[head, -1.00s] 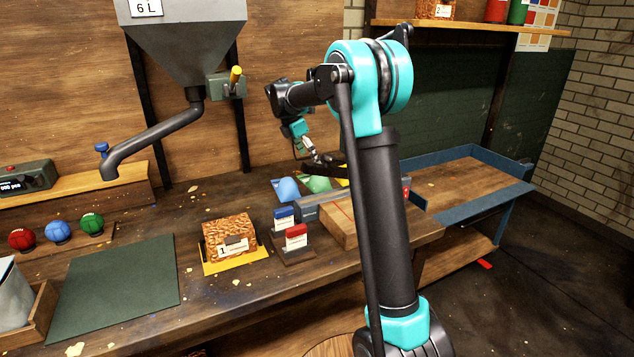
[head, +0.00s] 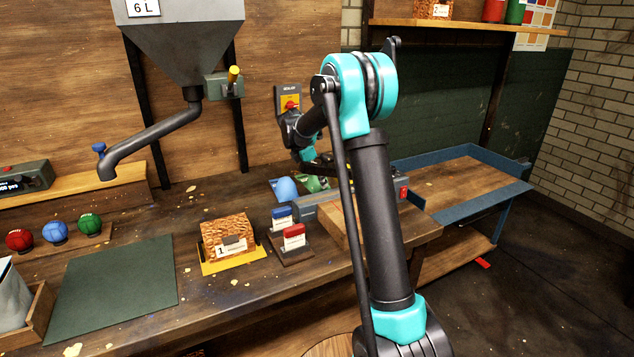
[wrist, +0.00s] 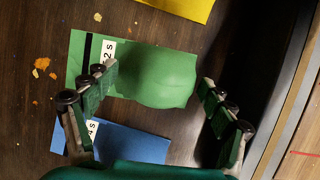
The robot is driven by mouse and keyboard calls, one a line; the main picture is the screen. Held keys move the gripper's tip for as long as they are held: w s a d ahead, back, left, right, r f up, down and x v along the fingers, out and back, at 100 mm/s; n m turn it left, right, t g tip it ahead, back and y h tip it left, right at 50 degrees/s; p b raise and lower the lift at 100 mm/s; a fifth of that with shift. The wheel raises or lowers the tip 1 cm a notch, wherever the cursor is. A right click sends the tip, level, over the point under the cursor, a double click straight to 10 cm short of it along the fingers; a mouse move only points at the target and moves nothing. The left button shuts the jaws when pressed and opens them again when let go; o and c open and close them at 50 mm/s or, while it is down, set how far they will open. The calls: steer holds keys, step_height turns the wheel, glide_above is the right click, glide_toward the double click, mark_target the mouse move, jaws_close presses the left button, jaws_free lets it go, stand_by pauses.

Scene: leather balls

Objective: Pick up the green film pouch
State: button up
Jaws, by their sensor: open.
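The green film pouch (wrist: 160,76) is a rounded, puffed green shape at the right part of a flat green mat (wrist: 83,54) with a "2 s" label, on the wooden bench. My gripper (wrist: 156,79) is open and empty above it, with one finger left of the pouch and one right of it. I cannot tell how high the fingertips are over it. In the head view the green pouch (head: 313,184) shows in part, behind my arm and gripper.
A blue mat (wrist: 130,143) lies just below the green one in the wrist view, and a yellow mat (wrist: 185,6) above. A blue pouch (head: 286,189) sits left of the green one. A grey machine (head: 318,206) and wooden block stand close in front.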

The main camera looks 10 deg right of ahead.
steer(key=shift+c, duration=0.6)
steer(key=c, duration=1.3)
steer(key=shift+r, duration=0.1)
steer(key=shift+c, duration=0.2)
